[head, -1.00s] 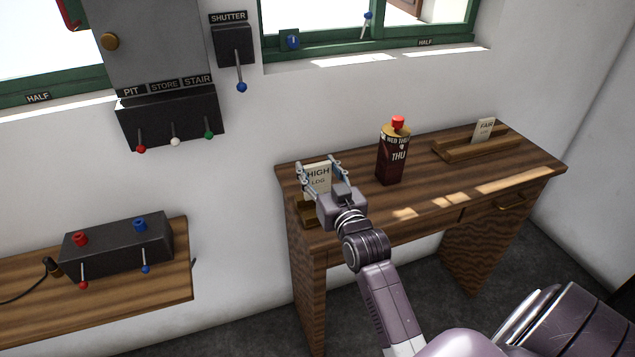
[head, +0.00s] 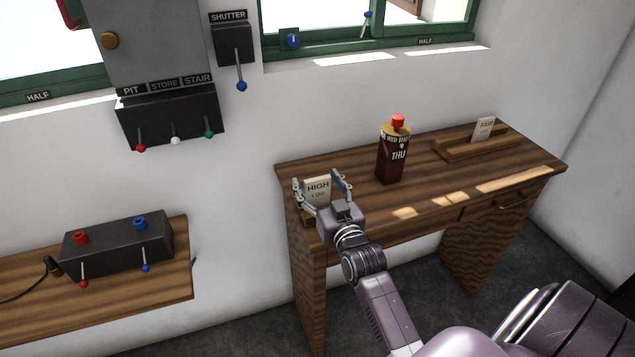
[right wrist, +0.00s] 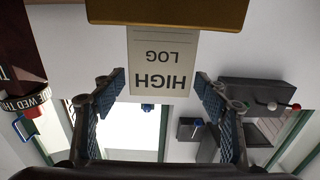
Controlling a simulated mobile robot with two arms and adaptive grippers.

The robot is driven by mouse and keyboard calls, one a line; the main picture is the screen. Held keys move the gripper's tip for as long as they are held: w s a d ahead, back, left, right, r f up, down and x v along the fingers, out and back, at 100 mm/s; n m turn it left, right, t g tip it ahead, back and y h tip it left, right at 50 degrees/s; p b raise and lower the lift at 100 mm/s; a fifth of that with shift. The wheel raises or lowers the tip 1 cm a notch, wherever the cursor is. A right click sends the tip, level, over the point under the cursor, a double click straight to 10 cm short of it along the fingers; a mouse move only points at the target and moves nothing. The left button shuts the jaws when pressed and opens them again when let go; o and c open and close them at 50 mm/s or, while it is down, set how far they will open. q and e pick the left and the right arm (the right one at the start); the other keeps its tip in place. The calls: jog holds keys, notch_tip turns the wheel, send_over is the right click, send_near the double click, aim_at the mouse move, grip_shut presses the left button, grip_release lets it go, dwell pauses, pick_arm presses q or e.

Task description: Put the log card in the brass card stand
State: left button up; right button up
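The log card (head: 318,187), a cream card reading "HIGH LOG", stands upright at the left end of the wooden desk. In the right wrist view the card (right wrist: 163,65) appears upside down, with its lower edge at the brass card stand (right wrist: 165,14). It looks seated in the stand, though the slot itself is hidden. In the head view my gripper and the card cover most of the stand. My right gripper (head: 321,191) is open. Its fingers (right wrist: 163,98) are spread to either side of the card's top end, apart from it. My left gripper is not in view.
A dark red bottle-shaped block (head: 392,160) with a red top and day names stands right of the card. A wooden rack (head: 462,149) holding a "FAIR" card (head: 483,129) is farther right. The desk (head: 430,185) is clear between them. A lever box (head: 118,245) sits on a left shelf.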

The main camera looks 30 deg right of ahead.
jog(key=shift+s+r, duration=0.1)
jog(key=shift+r, duration=0.05)
jog(key=b+v, duration=0.2)
jog(key=v, duration=0.9)
jog(key=shift+s, duration=0.4)
